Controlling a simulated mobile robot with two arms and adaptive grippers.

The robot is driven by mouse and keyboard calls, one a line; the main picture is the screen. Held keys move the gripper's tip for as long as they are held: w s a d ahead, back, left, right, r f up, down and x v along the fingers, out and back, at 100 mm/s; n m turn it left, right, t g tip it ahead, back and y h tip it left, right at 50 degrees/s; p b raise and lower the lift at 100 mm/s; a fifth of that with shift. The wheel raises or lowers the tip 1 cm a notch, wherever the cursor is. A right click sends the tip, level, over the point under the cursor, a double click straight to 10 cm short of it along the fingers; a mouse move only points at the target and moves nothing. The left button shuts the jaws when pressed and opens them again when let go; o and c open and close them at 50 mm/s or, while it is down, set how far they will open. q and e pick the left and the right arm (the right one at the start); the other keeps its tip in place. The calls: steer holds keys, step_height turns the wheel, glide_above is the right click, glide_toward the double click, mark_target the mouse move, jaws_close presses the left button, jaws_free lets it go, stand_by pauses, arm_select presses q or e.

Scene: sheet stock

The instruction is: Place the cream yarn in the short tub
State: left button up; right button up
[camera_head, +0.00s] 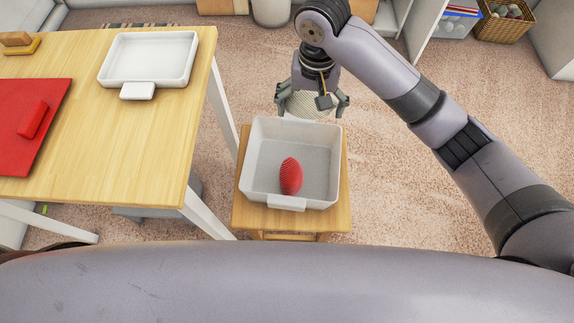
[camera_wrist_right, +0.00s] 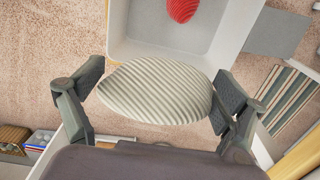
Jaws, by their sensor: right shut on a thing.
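The cream yarn (camera_head: 309,106) is a ribbed oval ball between the fingers of my right gripper (camera_head: 311,108). My right gripper is shut on it, one finger at each end, as the right wrist view shows the yarn (camera_wrist_right: 155,92) clearly. The gripper holds it in the air by the far edge of a deep white tub (camera_head: 262,133) on a small wooden stool. A red ribbed yarn (camera_head: 291,176) lies in this tub. A shallower white tub (camera_head: 148,38) stands empty on the wooden table at left. My left gripper is not in view.
The wooden table (camera_head: 110,120) carries a red mat (camera_head: 30,105) with a red block on it, and a wooden-and-yellow item at the far left corner. The stool (camera_head: 345,215) stands right of the table. A wicker basket (camera_head: 505,28) is at the far right. Carpet shows between.

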mark_target(305, 157)
step_height(305, 157, down, 20)
steer(key=shift+s+d+r+b, duration=0.1)
steer(key=shift+b, duration=0.85)
steer(key=o, duration=0.9)
steer(key=shift+c, duration=0.2)
step_height(305, 157, up, 12)
steer(key=p, duration=0.1)
